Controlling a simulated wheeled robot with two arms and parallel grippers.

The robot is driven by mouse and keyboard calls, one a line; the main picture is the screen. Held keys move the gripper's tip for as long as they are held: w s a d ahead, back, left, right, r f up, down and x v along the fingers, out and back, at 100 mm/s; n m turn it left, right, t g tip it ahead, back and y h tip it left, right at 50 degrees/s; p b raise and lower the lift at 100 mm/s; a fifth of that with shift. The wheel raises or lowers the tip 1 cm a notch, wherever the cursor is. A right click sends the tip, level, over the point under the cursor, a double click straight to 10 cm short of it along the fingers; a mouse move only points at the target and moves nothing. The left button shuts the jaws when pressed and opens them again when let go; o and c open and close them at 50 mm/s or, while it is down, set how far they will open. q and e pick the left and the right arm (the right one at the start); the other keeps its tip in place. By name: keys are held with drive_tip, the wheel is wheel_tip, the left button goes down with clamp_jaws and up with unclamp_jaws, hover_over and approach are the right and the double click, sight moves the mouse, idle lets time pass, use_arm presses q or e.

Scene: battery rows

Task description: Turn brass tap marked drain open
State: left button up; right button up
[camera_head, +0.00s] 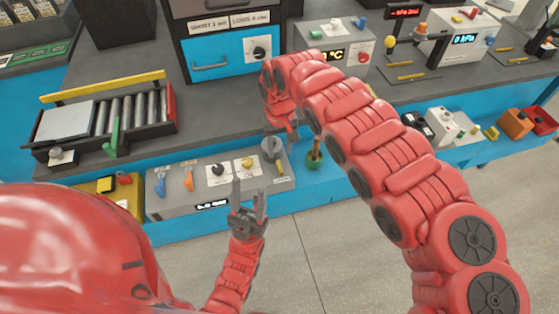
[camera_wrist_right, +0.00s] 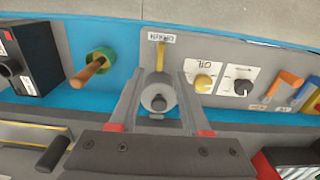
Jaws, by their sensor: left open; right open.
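The tap marked drain (camera_wrist_right: 161,56) shows in the right wrist view as a brass-coloured lever running from a round grey body (camera_wrist_right: 157,95) to an upside-down DRAIN label (camera_wrist_right: 161,37). In the head view its grey body (camera_head: 270,148) sits at the right end of the grey panel. My right gripper (camera_wrist_right: 159,76) is open, one finger on each side of the tap; contact cannot be told. In the head view the right gripper (camera_head: 290,127) is partly hidden by its own arm. My left gripper (camera_head: 248,192) is open and empty, fingers up, in front of the panel.
A yellow knob (camera_wrist_right: 203,83), a black knob (camera_wrist_right: 243,88) and an orange lever (camera_wrist_right: 290,79) share the panel. A wooden handle on a green base (camera_wrist_right: 101,62) stands on the tap's other side. A roller unit (camera_head: 125,115) and blue drawer (camera_head: 220,57) lie behind.

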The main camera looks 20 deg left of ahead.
wheel_tip(320, 180, up, 10)
drive_tip(key=b, duration=0.1)
drive_tip(key=shift+f, duration=0.1)
idle(0.4)
